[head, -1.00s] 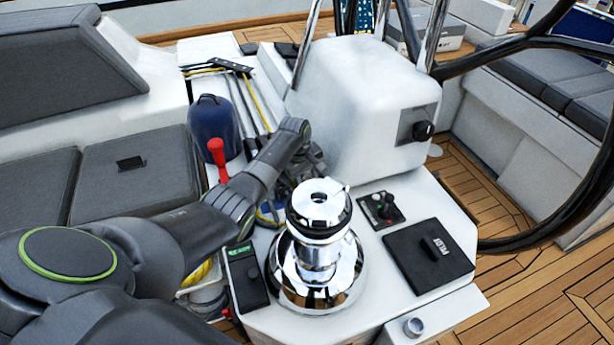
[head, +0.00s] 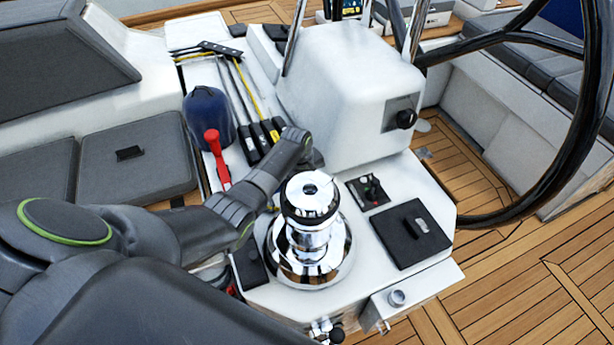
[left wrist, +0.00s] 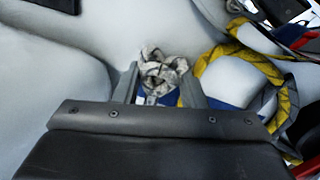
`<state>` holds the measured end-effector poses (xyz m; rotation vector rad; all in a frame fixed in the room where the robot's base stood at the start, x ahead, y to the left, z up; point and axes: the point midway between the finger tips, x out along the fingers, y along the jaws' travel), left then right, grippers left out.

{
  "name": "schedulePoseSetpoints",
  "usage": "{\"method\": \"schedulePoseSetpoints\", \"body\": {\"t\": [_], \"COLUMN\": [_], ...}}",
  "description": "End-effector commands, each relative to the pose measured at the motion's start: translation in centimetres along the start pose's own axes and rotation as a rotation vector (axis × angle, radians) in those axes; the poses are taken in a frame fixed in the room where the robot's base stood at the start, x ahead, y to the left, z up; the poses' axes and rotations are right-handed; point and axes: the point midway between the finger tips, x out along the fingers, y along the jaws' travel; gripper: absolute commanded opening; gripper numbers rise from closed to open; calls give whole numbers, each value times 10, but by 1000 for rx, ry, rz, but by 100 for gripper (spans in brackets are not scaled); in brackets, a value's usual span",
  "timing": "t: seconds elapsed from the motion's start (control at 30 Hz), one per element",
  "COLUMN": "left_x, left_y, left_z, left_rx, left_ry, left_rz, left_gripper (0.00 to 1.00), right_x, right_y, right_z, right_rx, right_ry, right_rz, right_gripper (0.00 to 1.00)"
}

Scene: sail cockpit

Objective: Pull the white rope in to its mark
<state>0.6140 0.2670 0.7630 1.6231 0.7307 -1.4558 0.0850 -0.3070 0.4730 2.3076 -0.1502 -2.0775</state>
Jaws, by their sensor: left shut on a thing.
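In the left wrist view my left gripper (left wrist: 160,90) has its two grey fingers on either side of a bunched white rope (left wrist: 163,66) with dark flecks. It is shut on this rope. A blue patch shows just below the rope, between the fingers; I cannot tell what it belongs to. In the head view my left arm reaches in from the left and its end is behind the chrome winch (head: 309,225), so the gripper and rope are hidden there. I see no mark on the rope. My right gripper is not in view.
A thick yellow rope (left wrist: 236,58) lies right of the gripper in the left wrist view. In the head view, a red handle (head: 216,153), a blue rounded object (head: 208,115) and black rope clutches (head: 262,138) stand behind my arm. A steering wheel (head: 585,130) is at right.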

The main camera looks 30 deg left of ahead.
Motion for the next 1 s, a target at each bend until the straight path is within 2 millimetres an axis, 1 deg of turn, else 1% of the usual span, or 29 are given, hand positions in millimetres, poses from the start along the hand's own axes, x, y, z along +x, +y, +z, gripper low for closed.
{"method": "schedulePoseSetpoints", "body": {"t": [0.1,0.13,0.2,0.47,0.57,0.67,0.77,1.0], "left_x": [2,2,2,0,-4,-13,-26,-66], "left_y": [-1,-1,-1,0,0,0,0,0], "left_z": [3,2,2,0,0,-1,0,-1], "left_rx": [-1,-1,-1,0,0,0,0,0], "left_ry": [-7,-7,-6,-1,0,1,1,3], "left_rz": [-4,-3,-3,-1,0,1,2,1], "left_gripper": [0,40,46,46,46,46,46,46], "right_x": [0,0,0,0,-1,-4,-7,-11], "right_y": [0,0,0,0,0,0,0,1], "right_z": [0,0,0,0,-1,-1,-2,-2], "right_rx": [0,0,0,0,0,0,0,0], "right_ry": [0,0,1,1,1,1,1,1], "right_rz": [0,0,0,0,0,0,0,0], "right_gripper": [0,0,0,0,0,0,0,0]}}
